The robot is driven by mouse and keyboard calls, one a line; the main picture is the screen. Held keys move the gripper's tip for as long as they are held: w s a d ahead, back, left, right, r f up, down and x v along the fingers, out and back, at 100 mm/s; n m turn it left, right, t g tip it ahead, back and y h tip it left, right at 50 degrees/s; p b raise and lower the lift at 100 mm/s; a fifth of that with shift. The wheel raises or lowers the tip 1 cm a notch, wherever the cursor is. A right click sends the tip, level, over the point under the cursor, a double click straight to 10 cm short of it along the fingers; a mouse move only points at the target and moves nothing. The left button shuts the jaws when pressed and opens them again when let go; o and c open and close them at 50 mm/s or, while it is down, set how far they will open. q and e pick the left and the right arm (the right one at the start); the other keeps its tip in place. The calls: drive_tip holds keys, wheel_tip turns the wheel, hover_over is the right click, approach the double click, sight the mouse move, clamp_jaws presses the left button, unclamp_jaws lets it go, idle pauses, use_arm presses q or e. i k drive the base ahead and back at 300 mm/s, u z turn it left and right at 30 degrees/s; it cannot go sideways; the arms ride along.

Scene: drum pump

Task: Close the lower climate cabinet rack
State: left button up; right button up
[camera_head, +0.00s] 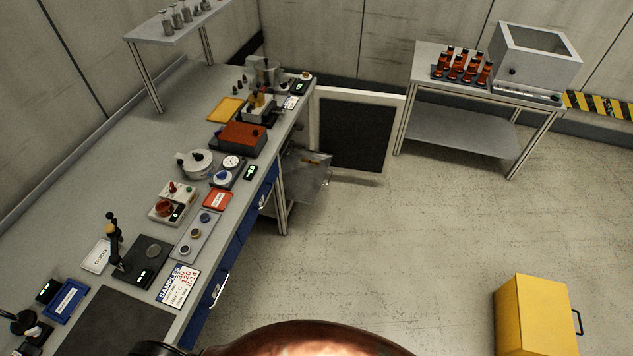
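The climate cabinet seems to be under the far end of the long bench; its inside is mostly hidden by the bench. A white-framed door with a dark panel (357,132) stands open beside it, swung out to the right. A grey metal rack (306,175) juts out from under the bench, left of the open door. I see only one such rack, and cannot tell whether it is the lower one. Neither of my grippers shows in the head view.
The long bench (195,237) on the left carries several instruments. Blue drawers with handles (219,290) line its front. A side table (455,131) with brown bottles and a grey box stands at the back right. A yellow box (535,315) stands lower right. The middle floor is clear.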

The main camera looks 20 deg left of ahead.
sight(303, 181)
drive_tip(key=u, duration=0.3)
drive_tip(key=k, duration=0.3)
drive_tip(key=z, duration=1.05)
drive_tip(key=i, duration=1.75)
drive_tip(key=u, duration=1.55)
drive_tip(key=i, duration=1)
drive_tip(key=u, duration=1)
